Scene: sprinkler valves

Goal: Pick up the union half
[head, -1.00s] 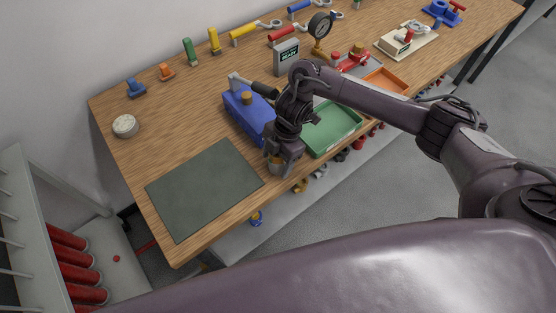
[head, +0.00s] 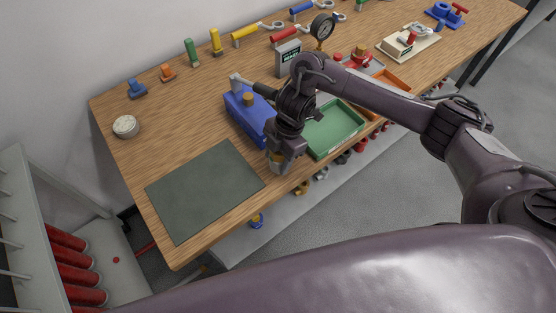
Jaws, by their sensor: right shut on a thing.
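My right gripper (head: 279,164) reaches down over the front edge of the wooden workbench (head: 140,180), between the dark mat and the green tray. It is shut on a small grey and brass-coloured piece at its fingertips, which looks like the union half (head: 275,157). The fingers and wrist hide most of that piece. I cannot tell whether it still touches the bench. My left gripper is not in view.
A blue vise (head: 243,112) stands just behind the gripper. A green tray (head: 335,131) lies to its right and a dark mat (head: 205,190) to its left. A gauge (head: 322,27) and several tools line the back. The bench's left part is mostly clear.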

